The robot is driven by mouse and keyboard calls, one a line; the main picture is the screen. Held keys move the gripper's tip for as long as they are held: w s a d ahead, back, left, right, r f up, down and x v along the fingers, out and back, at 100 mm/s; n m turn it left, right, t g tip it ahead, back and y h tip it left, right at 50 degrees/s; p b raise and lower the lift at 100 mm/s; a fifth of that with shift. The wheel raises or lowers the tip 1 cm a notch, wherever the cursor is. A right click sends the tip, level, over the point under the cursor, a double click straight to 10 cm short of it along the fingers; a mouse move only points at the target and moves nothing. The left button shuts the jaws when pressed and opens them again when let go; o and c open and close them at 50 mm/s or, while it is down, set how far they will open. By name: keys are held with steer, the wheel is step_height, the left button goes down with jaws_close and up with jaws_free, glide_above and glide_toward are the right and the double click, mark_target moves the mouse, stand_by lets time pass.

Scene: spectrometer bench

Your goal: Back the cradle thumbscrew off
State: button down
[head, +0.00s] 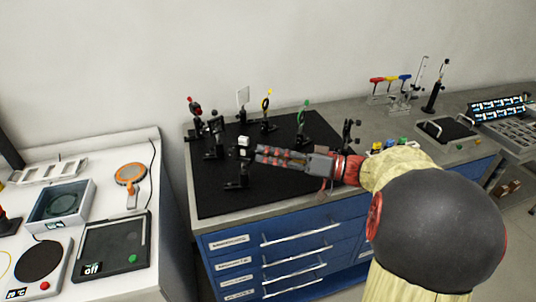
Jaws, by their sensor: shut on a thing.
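A small white cube (244,142) sits in a dark cradle on a black post mount (237,180) on the black breadboard. My gripper (258,154) reaches in from the right, roughly level, with its fingertips at the right side of the cradle just below the cube. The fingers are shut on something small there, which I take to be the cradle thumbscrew. The thumbscrew itself is hidden between the fingertips, and I cannot tell how far it is turned.
A dark mount (348,135) stands near my wrist. The breadboard's front left is clear.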

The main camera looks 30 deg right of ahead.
steer(key=shift+f+n, duration=0.1)
steer(key=shift+n, duration=0.4)
steer(key=c, duration=1.8)
jaws_free()
steer(key=v, duration=1.2)
